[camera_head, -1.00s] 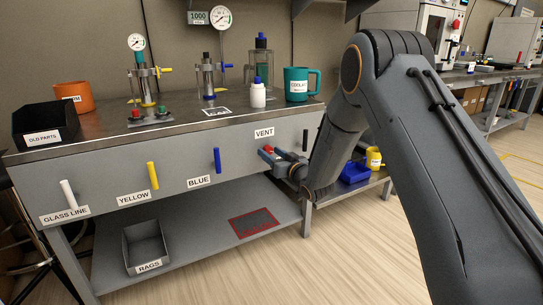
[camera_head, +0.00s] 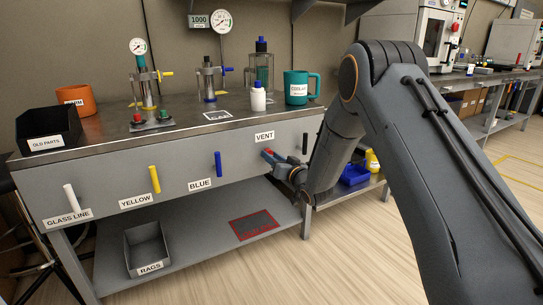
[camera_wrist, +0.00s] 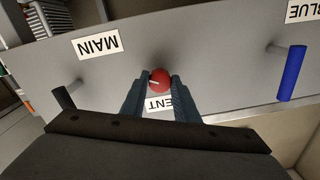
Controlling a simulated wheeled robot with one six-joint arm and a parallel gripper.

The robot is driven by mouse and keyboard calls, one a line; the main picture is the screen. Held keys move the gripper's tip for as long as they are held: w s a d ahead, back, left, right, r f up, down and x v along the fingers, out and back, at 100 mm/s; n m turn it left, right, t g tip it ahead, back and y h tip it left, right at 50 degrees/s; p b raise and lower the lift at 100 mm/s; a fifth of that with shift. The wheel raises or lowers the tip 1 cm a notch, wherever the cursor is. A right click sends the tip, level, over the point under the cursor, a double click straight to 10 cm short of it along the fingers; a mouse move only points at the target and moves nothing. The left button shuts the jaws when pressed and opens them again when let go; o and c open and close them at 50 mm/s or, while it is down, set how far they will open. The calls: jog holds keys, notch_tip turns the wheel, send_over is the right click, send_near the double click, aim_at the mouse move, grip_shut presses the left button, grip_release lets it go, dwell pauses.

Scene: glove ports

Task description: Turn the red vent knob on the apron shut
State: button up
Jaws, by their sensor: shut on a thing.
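The red vent knob (camera_wrist: 160,80) is on the grey apron (camera_wrist: 215,60), beside the VENT label, which shows upside down in the wrist view and is partly hidden by my fingers. My gripper (camera_wrist: 156,84) is shut on the knob, one finger on each side. A short pale mark on the knob points left in the wrist view. In the head view my gripper (camera_head: 275,158) is at the apron below the VENT label (camera_head: 265,135), and the knob is mostly hidden there.
A blue handle (camera_wrist: 291,73) and a dark handle (camera_wrist: 66,95) by the MAIN label (camera_wrist: 98,44) flank the knob. The bench top above holds a teal mug (camera_head: 297,87) and a white bottle (camera_head: 258,99). A lower shelf (camera_head: 195,230) runs beneath.

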jog(key=m+p, duration=0.5)
jog(key=m, duration=0.7)
jog(key=shift+m+p, duration=0.3)
dwell(0.4)
jog(key=o, duration=1.1)
jog(key=shift+s, duration=0.1)
jog(key=shift+c, duration=0.2)
jog(key=p+v, duration=0.1)
jog(key=v, duration=0.6)
jog(key=shift+s+p, duration=0.35)
jog(key=shift+s, duration=0.05)
jog(key=shift+d+f, duration=0.1)
